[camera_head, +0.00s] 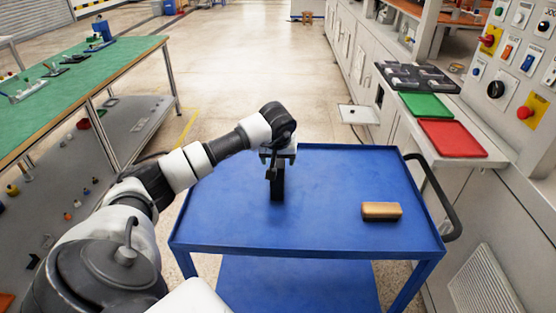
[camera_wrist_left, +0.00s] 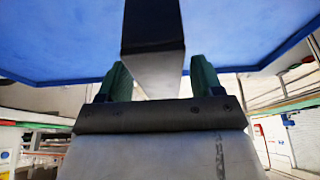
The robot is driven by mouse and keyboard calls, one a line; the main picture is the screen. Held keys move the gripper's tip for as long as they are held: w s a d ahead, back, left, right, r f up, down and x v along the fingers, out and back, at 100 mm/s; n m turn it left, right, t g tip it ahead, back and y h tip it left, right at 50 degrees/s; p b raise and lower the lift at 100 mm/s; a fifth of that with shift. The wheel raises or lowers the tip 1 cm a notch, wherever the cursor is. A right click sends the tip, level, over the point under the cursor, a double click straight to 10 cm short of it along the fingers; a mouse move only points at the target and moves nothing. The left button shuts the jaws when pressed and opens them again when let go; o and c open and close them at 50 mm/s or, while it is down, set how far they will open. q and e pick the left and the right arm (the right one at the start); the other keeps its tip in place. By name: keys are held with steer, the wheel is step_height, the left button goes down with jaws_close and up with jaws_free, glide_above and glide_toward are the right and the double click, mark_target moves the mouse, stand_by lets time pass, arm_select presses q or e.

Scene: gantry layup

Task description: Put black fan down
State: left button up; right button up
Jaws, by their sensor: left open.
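The black fan (camera_head: 277,186) shows as a dark upright block on the blue cart top in the head view, directly below my left gripper (camera_head: 276,158). In the left wrist view the black fan (camera_wrist_left: 153,28) is a dark block with a paler lower face, in line with the space between the two green fingers of my left gripper (camera_wrist_left: 160,80). The fingers are apart, one on each side of it, so the gripper is open. Whether a finger touches the block is hard to tell. My right gripper is not in view.
The blue cart (camera_head: 225,215) also holds a gold and black block (camera_head: 381,211) at right; the rest of its top is clear. A black handle (camera_head: 438,195) is on its right side. A counter with green (camera_head: 427,107) and red (camera_head: 452,138) trays stands right, a green-topped table (camera_head: 85,75) left.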

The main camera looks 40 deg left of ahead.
arm_select(q)
steer(key=v, duration=1)
steer(key=shift+d+r, duration=0.1)
steer(key=shift+r, duration=0.25)
